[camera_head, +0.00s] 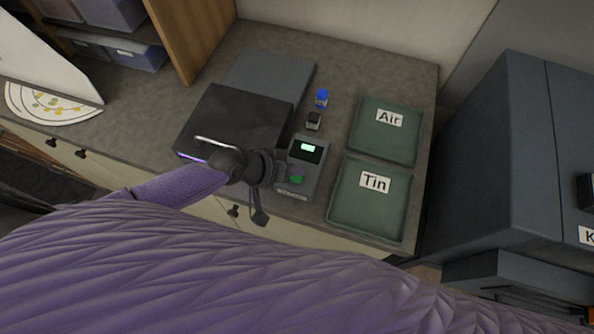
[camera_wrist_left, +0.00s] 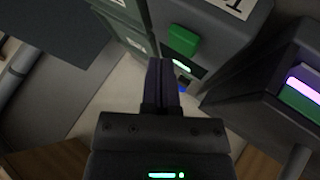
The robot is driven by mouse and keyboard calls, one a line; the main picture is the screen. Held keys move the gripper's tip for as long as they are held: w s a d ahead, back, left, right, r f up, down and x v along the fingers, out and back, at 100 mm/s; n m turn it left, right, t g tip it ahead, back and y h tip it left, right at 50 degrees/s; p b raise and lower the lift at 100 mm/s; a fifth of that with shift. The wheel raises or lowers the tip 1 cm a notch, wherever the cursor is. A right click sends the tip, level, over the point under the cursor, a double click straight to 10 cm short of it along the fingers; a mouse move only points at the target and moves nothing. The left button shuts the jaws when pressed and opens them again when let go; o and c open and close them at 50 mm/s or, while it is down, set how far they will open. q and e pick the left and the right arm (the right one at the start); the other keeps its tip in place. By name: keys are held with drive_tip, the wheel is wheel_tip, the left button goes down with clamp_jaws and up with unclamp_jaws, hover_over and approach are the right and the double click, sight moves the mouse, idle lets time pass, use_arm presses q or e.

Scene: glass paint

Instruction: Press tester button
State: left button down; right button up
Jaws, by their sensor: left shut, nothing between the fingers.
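The tester (camera_head: 300,168) is a small grey device on the counter with a lit screen (camera_head: 308,147) and a green button (camera_head: 297,180) on its front part. In the left wrist view the green button (camera_wrist_left: 183,40) shows beyond the fingertips, with a gap I cannot measure. My left gripper (camera_head: 272,180) is at the left side of the tester in the head view. Its fingers (camera_wrist_left: 162,80) are together and empty in the wrist view. My right gripper is not in view.
Green trays labelled Air (camera_head: 412,150) and Tin (camera_head: 398,225) lie to the right. A blue-capped bottle (camera_head: 322,98) and a small dark-topped jar (camera_head: 313,121) stand behind. A large grey cabinet (camera_head: 500,150) is at right.

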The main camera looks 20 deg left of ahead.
sight(294, 178)
use_arm(q)
drive_tip(key=shift+r, duration=0.1)
wheel_tip(294, 178, up, 5)
drive_tip(key=p, duration=0.5)
idle(0.5)
